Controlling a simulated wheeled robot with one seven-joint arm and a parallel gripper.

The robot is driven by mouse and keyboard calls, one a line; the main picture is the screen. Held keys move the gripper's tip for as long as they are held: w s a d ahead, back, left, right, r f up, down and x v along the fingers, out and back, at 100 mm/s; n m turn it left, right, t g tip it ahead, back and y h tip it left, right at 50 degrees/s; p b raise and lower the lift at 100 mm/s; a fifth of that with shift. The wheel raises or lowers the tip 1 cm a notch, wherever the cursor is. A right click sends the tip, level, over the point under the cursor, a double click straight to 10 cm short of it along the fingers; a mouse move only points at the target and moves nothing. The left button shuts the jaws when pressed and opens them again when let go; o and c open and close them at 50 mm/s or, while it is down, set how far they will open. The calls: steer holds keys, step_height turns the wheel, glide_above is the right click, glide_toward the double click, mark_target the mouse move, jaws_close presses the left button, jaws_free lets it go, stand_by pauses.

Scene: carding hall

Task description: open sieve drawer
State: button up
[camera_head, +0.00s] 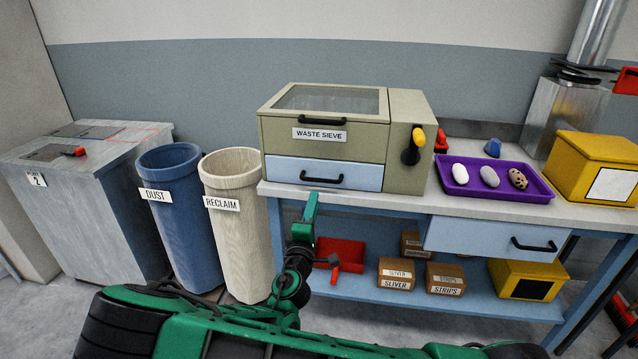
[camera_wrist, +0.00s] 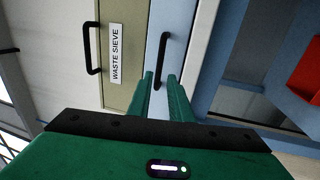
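The waste sieve (camera_head: 318,136) is a beige box with a glazed lid, standing on the bench. Its light-blue drawer (camera_head: 354,172) sits below the labelled front and looks shut, its face flush with the box. The drawer has a black bar handle (camera_head: 321,180), which also shows in the wrist view (camera_wrist: 163,50). My gripper (camera_head: 312,197) is just below and in front of the drawer. In the wrist view its two green fingers (camera_wrist: 160,75) are apart, and the handle's near end shows between their tips. I cannot tell whether they touch it.
A black upper handle (camera_head: 322,121) is on the sieve front, and a yellow-knobbed crank (camera_head: 412,148) is at its right. A purple tray (camera_head: 494,179) with three lumps is on the bench (camera_head: 400,203). Blue dust (camera_head: 180,215) and pale reclaim (camera_head: 235,230) bins stand close at left.

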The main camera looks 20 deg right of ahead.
mark_target(320, 181)
steer(key=x, duration=1)
steer(key=shift+d, duration=0.15)
jaws_close()
